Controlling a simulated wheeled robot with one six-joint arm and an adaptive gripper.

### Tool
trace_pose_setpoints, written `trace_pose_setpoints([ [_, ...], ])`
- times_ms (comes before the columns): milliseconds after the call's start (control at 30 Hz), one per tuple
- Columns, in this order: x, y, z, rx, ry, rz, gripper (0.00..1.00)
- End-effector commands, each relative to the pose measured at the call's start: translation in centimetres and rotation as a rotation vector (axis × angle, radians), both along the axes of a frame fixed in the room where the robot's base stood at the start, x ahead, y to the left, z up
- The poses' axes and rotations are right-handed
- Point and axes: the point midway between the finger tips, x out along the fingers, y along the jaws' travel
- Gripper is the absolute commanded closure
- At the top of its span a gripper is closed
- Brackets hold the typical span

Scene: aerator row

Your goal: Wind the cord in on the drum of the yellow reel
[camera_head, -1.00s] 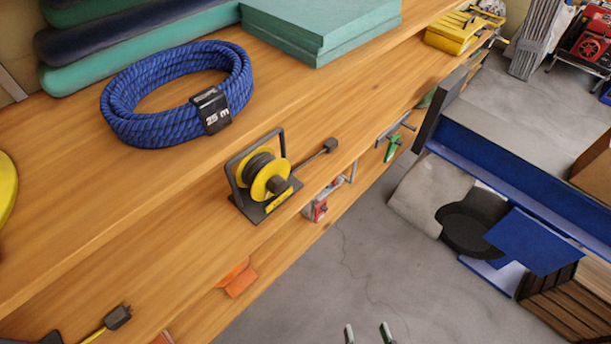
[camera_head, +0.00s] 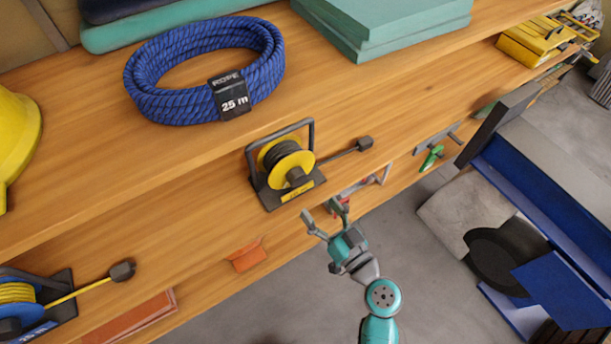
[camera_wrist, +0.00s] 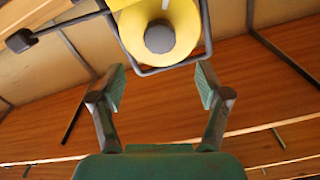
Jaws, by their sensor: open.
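The yellow reel (camera_head: 283,164) stands on the wooden shelf in a dark frame with a base plate. Its drum holds dark cord, and a stretch of cord runs out to the right to a dark plug (camera_head: 364,143). In the wrist view the yellow flange (camera_wrist: 160,40) with its dark round hub shows just beyond the fingertips, and the plug (camera_wrist: 20,40) is at upper left. My gripper (camera_head: 325,217) is open and empty, in front of and below the reel. The wrist view shows its two fingers (camera_wrist: 160,88) apart, with nothing between them.
A coil of blue rope (camera_head: 205,70) lies behind the reel. A blue reel with yellow cord (camera_head: 20,298) stands at lower left. Teal slabs (camera_head: 395,28) and a yellow case (camera_head: 530,40) are farther along.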

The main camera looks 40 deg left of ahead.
Motion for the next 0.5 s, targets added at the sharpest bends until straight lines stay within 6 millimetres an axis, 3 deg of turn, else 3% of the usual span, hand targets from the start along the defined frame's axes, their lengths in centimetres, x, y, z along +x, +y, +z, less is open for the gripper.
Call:
trace_pose_setpoints([
  [500, 3.1, 7.6, 0.0, 0.0, 0.001, -0.001, 0.24],
])
